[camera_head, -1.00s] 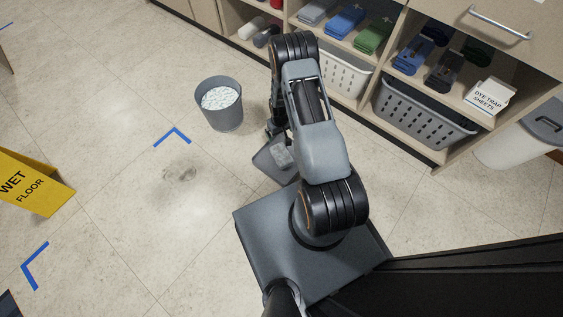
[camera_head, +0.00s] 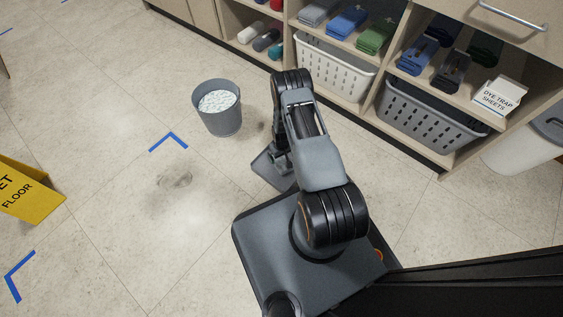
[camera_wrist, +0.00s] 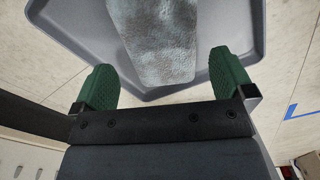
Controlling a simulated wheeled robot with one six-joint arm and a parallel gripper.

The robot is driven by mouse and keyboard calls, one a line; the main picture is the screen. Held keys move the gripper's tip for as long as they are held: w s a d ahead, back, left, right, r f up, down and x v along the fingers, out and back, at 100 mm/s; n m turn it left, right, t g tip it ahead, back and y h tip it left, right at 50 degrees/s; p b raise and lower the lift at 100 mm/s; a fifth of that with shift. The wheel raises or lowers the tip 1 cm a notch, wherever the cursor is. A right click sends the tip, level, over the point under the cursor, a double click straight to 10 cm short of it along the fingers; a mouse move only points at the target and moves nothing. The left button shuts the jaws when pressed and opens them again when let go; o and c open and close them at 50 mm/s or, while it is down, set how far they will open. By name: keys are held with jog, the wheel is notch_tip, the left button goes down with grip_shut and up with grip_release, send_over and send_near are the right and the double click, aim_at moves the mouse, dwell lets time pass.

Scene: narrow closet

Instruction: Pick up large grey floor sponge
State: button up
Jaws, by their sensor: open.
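The large grey floor sponge (camera_wrist: 158,38) shows in the wrist view as a worn, mottled grey slab. It lies on a dark grey tray (camera_wrist: 66,17) with a raised rim. My gripper (camera_wrist: 163,80) is open, with one green fingertip on each side of the sponge's near end. There is a gap between each fingertip and the sponge. In the head view my gripper (camera_head: 280,158) is low over the tray (camera_head: 268,174) on the floor. There my arm hides most of the tray and I cannot make out the sponge.
A grey bucket (camera_head: 219,120) with white speckled contents stands on the floor, left of my arm. Shelves with baskets (camera_head: 330,68) and folded cloths line the back right. A yellow wet-floor sign (camera_head: 28,195) stands at the left. Floor between sign and bucket is open, with a dirty smudge (camera_head: 174,181).

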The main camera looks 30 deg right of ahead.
aim_at(281, 158)
notch_tip(281, 158, down, 5)
jog(key=b, duration=0.2)
jog(key=shift+r+b, duration=0.15)
jog(key=shift+b, duration=0.15)
jog(key=shift+r, duration=0.1)
jog(key=c, duration=0.8)
